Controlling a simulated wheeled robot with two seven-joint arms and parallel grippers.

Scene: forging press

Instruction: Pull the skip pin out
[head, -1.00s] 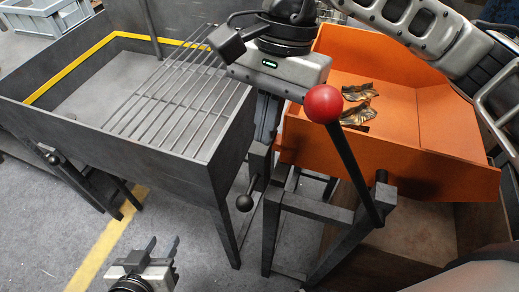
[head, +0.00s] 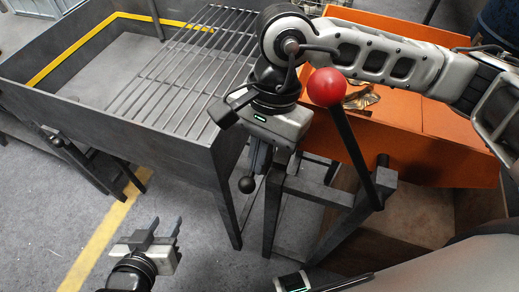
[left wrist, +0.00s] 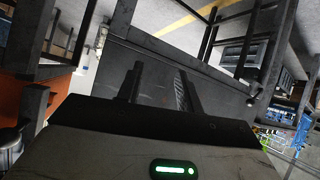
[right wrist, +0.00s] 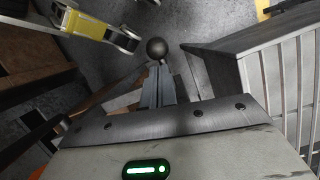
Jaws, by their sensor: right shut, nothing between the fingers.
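The skip pin seems to be the dark piece with a round ball knob (head: 247,185), between the grey trough and the orange skip's (head: 440,148) stand. Its shaft is mostly hidden. My right gripper (head: 259,160) points down just above the knob, its fingers shut and empty. In the right wrist view the knob (right wrist: 157,48) shows just beyond the closed fingertips (right wrist: 157,68); I cannot tell whether they touch. My left gripper (head: 152,232) is open and empty, low at the left over the floor. Its spread fingers (left wrist: 158,80) also show in the left wrist view.
A red-ball lever (head: 326,87) rises at the skip stand (head: 315,190), close to my right arm. The grey trough (head: 150,160) with a bar grate (head: 185,80) stands at the left. A brown bin (head: 405,215) is below the skip. Floor around my left gripper is clear.

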